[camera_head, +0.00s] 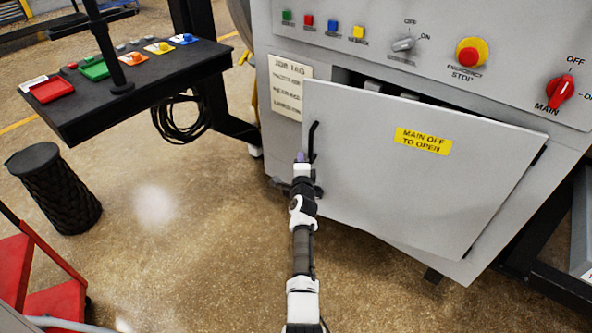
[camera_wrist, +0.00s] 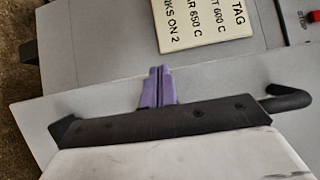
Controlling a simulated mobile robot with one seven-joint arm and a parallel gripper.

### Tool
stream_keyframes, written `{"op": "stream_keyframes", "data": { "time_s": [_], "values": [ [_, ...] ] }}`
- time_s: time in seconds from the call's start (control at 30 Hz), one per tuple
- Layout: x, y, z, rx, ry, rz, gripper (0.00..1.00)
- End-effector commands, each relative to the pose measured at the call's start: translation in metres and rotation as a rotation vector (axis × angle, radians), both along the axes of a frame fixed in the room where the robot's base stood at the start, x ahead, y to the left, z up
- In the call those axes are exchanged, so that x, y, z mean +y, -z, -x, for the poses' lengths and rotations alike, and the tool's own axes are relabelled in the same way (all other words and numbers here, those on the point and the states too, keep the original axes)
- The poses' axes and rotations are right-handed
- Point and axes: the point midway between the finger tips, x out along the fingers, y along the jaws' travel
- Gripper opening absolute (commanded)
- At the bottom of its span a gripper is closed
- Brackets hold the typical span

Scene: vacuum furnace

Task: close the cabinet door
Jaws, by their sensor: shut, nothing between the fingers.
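The cabinet door (camera_head: 410,170) is a light grey panel on the front of the furnace cabinet, with a yellow "MAIN OFF TO OPEN" label (camera_head: 424,141). It stands partly open, with a dark gap along its top edge. Its black handle (camera_head: 313,141) is on the left side of the door and also shows in the wrist view (camera_wrist: 287,100). My gripper (camera_head: 301,158) is at the door's left edge, just beside the handle. In the wrist view its purple fingers (camera_wrist: 157,88) are together and empty, in front of the door's edge; I cannot tell whether they touch it.
Above the door is a panel with coloured buttons, an emergency stop (camera_head: 471,52) and a red main switch (camera_head: 560,92). A black side table (camera_head: 130,85) is at the upper left. A black bin (camera_head: 55,188) and red steps (camera_head: 50,285) stand left. Floor between is clear.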

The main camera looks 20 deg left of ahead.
Motion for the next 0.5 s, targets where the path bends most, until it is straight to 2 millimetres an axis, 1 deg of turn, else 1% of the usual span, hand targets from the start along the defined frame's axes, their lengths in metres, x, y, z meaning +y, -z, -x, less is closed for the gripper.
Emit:
{"op": "stream_keyframes", "data": {
  "time_s": [0.03,0.2,0.4,0.5],
  "values": [
    [0.002,0.000,-0.009,0.001,0.012,-0.002,0.00],
    [-0.001,0.000,-0.037,0.000,0.059,-0.001,0.00],
    [-0.003,0.000,-0.061,0.000,0.099,0.000,0.00],
    [-0.004,0.000,-0.069,0.000,0.112,0.000,0.00]
  ]
}}
